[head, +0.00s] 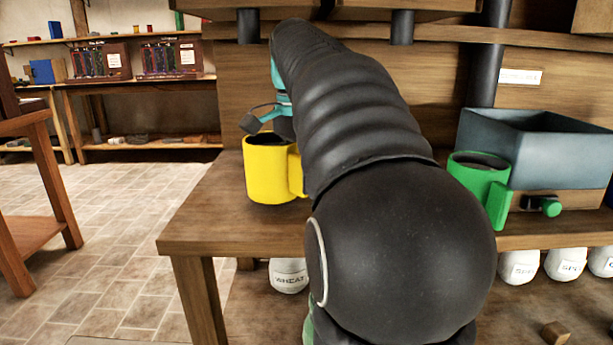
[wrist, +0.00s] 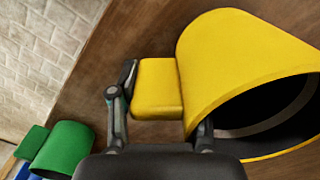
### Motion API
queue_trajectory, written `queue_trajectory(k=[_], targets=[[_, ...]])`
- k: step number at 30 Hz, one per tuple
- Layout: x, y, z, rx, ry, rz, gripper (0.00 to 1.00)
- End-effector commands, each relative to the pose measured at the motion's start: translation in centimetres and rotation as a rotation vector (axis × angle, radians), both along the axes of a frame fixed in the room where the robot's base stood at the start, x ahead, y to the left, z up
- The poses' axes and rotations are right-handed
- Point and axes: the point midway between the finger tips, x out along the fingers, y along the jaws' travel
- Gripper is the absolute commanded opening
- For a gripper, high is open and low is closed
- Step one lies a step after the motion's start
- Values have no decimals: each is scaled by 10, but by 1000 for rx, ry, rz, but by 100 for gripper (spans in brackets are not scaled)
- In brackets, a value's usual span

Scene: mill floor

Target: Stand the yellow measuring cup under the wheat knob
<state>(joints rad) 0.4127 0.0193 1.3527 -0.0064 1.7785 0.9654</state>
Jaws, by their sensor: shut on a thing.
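The yellow measuring cup (head: 268,170) is upright over the left part of the wooden bench in the head view. I cannot tell whether its base touches the bench top. My gripper (head: 268,118) is at the cup, partly hidden behind my arm. In the wrist view the cup (wrist: 235,60) is large at the right, and my gripper (wrist: 165,98) is shut on it around the handle. No wheat knob shows; my arm covers the middle of the bench. A sack labelled WHEAT (head: 289,277) sits below the bench.
A green cup (head: 478,176) stands right of my arm, close to a blue-grey hopper (head: 545,150) with a green knob (head: 545,206) below it. Dark pipes (head: 248,25) hang above the bench. Several labelled sacks (head: 519,267) are under it at right. The bench's left front is clear.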

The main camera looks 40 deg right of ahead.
Motion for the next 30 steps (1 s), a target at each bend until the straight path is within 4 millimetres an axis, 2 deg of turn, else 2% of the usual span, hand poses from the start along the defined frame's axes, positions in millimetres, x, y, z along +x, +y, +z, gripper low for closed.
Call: queue_trajectory(k=[18, 21, 30], targets=[[52, 10, -5, 0, 0, 1, 0], [52, 10, -13, 0, 0, 0, 0], [51, 10, -22, 0, 0, 0, 0]])
